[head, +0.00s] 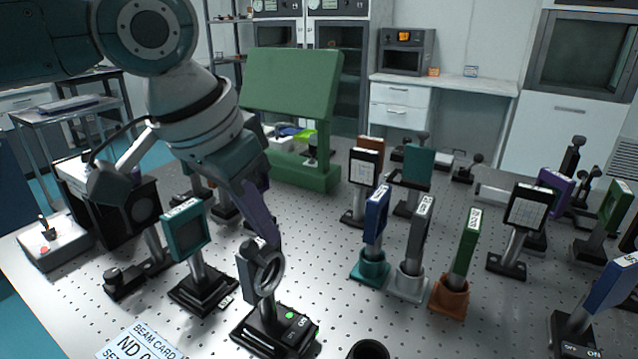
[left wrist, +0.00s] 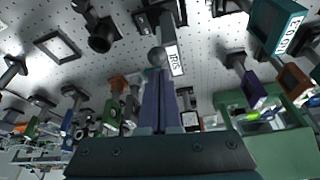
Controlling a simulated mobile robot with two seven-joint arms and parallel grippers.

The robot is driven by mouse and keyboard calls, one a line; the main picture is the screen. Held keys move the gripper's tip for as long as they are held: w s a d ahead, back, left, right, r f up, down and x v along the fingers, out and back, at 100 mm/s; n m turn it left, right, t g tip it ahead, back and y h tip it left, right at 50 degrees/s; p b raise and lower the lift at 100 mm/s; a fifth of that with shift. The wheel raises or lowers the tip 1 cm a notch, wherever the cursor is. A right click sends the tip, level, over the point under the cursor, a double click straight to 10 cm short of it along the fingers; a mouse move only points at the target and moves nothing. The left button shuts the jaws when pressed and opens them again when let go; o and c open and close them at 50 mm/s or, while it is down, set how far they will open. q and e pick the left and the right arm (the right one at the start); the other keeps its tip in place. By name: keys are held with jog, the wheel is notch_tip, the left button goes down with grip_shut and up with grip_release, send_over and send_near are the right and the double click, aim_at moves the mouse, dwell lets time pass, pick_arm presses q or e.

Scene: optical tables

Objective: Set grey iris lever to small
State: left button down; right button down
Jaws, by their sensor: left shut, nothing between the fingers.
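The grey iris (head: 267,272) is a ring on an upright mount with a black base, at the front centre-left of the optical table. In the left wrist view its labelled edge (left wrist: 173,60) reads IRIS, and a round grey knob (left wrist: 157,57) sits beside it, which looks like the lever's end. My left gripper (head: 268,240) comes down from above with its fingers shut and empty, at the top of the iris. In the left wrist view the closed fingertips (left wrist: 160,76) are close below the knob; I cannot tell whether they touch. The lever is not clear in the head view.
A teal-framed optic (head: 185,232) stands left of the iris. Blue (head: 376,215), grey (head: 418,222) and green (head: 466,240) optics stand in coloured holders to the right. A black cup (head: 369,350) is at the front edge. A green panel (head: 292,85) stands behind.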

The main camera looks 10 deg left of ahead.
pick_arm(q)
jog(key=shift+s+a, duration=0.1)
jog(key=shift+s, duration=0.05)
jog(key=s+p, duration=0.1)
jog(key=p, duration=0.1)
jog(key=s+t+p, duration=0.1)
jog(key=shift+a+p, duration=0.35)
jog(key=shift+a, duration=0.05)
jog(key=shift+s+f, duration=0.1)
jog(key=shift+f, duration=0.05)
jog(key=shift+f+h, duration=0.2)
jog(key=shift+h, duration=0.1)
jog(key=shift+w+d+r, duration=0.15)
jog(key=shift+w+d, duration=0.05)
jog(key=shift+w, duration=0.55)
jog(key=shift+r, duration=0.1)
